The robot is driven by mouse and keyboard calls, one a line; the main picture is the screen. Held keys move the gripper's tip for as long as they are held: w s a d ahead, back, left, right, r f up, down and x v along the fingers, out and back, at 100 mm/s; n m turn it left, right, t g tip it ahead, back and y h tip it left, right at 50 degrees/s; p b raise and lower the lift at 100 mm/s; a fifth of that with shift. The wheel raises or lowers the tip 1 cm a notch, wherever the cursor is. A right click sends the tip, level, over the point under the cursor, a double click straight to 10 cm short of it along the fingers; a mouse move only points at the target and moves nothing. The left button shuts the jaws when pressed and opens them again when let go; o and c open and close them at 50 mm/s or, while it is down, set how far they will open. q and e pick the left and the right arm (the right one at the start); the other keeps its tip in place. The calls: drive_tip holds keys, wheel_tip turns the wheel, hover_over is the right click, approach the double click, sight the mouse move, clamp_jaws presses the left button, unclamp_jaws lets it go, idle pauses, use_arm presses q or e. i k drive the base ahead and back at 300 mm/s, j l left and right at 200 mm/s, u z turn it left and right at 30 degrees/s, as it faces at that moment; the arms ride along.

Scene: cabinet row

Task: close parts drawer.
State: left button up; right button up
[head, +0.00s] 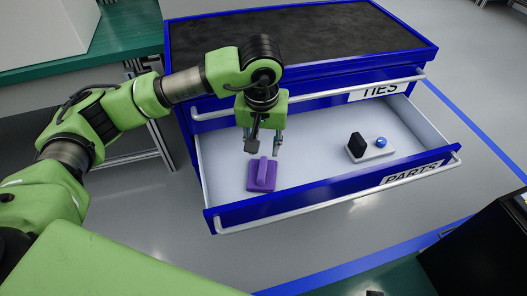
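The parts drawer (328,197) is pulled out of the blue cabinet, its front labelled PARTS with a long silver handle (340,193). Inside it, a purple block with a raised grip (262,177) lies at the left. A white plate (371,153) with a black block and a blue ball lies at the right. My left gripper (264,148) points down over the drawer's left part, just behind the purple block. Its two fingers are apart with nothing visible between them. My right gripper is not in view.
The closed drawer labelled TIES (379,90) sits above, with its own silver handle. The cabinet has a dark top (290,40). A green-topped bench (60,50) stands at the left. Grey floor (470,190) is clear at the right, and a dark object (480,255) stands at the lower right.

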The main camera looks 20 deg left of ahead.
sight(315, 172)
drive_tip(key=k+j, duration=0.15)
drive_tip(key=k, duration=0.35)
drive_tip(key=k+j, duration=0.15)
drive_tip(key=k, duration=0.35)
